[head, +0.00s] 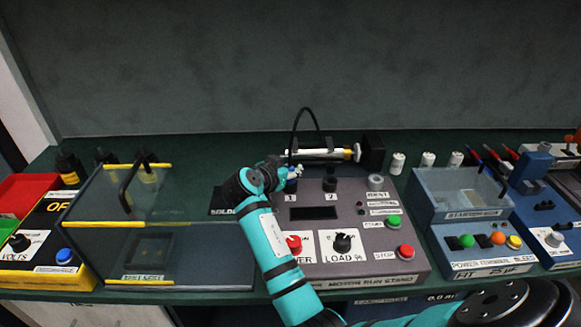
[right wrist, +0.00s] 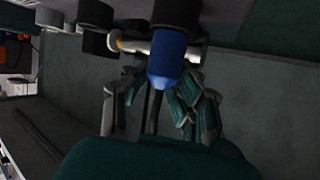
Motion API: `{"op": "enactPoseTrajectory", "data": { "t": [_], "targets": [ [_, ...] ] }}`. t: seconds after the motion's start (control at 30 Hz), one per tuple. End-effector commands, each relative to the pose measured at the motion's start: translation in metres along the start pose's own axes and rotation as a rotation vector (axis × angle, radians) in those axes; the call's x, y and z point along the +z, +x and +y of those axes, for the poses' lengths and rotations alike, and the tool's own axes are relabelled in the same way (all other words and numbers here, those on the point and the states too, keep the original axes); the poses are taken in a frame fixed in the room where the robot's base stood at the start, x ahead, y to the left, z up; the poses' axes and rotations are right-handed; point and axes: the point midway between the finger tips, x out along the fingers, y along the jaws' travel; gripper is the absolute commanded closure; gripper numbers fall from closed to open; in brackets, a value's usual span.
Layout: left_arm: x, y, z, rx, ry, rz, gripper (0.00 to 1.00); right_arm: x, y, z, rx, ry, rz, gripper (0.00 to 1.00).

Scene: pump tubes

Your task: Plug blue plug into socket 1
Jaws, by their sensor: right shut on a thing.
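The blue plug (right wrist: 170,60) is between the fingers of my right gripper (right wrist: 160,85), which is shut on it, with a black cable behind it. In the head view my right gripper (head: 290,174) is over the left socket of the grey motor run stand (head: 350,225), above the label 1. Its fingers largely hide socket 1 there. In the right wrist view the plug's far end meets a dark round socket (right wrist: 177,12) in line with it; I cannot tell how deep it sits. Socket 2 (head: 330,183) is a black post to the right. My left gripper is out of view.
A silver cylinder (head: 322,155) lies behind the stand, with a black cable loop (head: 304,112) over it. A clear-lidded box (head: 190,240) stands to the left and a blue-grey box (head: 465,195) to the right. The stand carries a black load knob (head: 342,243) and buttons.

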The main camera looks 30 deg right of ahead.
Motion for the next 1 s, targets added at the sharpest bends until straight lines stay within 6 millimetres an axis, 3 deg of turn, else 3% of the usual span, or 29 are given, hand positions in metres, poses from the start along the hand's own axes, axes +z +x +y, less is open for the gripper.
{"op": "enactPoseTrajectory", "data": {
  "t": [0.03,0.07,0.27,0.63,1.0],
  "targets": [
    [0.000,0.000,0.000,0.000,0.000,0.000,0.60,0.002,0.001,0.001,0.002,-0.002,-0.004,1.00],
    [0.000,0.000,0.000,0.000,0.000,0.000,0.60,0.002,0.001,0.001,0.002,-0.002,-0.004,0.74],
    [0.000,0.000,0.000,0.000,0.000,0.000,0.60,0.002,0.000,0.000,0.002,-0.002,-0.003,0.48],
    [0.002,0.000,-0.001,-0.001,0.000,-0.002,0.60,-0.006,-0.003,-0.001,0.001,0.000,-0.002,0.47],
    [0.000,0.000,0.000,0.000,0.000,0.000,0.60,-0.068,-0.029,-0.005,0.000,0.004,-0.003,0.47]
  ]
}}
